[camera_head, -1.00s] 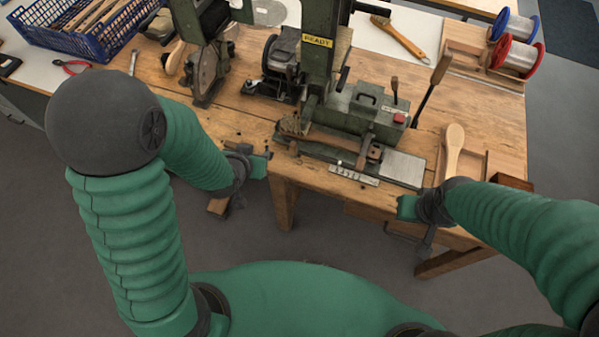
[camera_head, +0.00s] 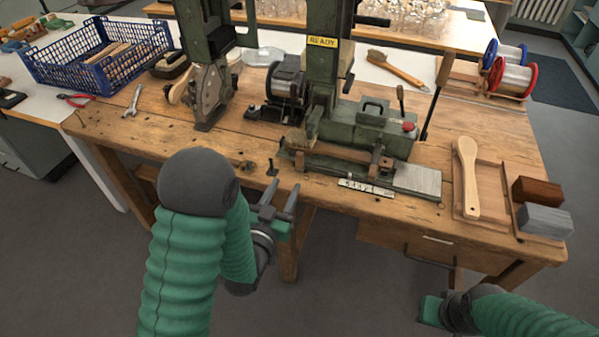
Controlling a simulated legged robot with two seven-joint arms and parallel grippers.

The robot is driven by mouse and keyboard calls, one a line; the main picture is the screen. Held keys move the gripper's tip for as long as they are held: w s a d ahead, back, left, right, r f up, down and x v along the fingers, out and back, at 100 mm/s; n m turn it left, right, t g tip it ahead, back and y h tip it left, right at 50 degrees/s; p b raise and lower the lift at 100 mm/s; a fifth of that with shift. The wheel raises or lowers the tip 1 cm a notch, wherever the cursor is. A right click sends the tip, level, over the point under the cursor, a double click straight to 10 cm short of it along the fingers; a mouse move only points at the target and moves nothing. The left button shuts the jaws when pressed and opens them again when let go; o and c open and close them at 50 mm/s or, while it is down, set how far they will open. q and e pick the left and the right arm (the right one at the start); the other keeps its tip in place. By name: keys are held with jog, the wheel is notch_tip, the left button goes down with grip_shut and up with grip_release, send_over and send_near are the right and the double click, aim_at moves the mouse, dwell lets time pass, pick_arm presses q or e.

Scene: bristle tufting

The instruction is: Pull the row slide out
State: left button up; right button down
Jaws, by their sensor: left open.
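The green tufting machine (camera_head: 340,125) stands on the wooden bench with a yellow READY sign. Along its front lies a low slide assembly (camera_head: 335,162) with a brown bar, a small upright block (camera_head: 381,163) and a pale metal plate (camera_head: 418,180) at the right. A numbered strip (camera_head: 366,187) lies at its front edge. I cannot tell exactly which part is the row slide. My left gripper (camera_head: 279,198) is open and empty at the bench's front edge, below and left of the slide, apart from it. My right gripper (camera_head: 432,310) is low at the right, away from the bench top; its fingers are unclear.
A wooden brush body (camera_head: 467,178) lies on a tray at the right, beside brown (camera_head: 538,191) and grey (camera_head: 544,220) blocks. A lever (camera_head: 433,100) stands right of the machine. A blue crate (camera_head: 100,55) and wire spools (camera_head: 508,70) are farther back.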

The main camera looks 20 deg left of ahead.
aim_at(299, 158)
pick_arm(q)
jog(key=w+p, duration=0.1)
jog(key=w, duration=1)
jog(key=shift+w+d, duration=0.1)
jog(key=shift+w, duration=0.3)
grip_shut()
dwell(0.6)
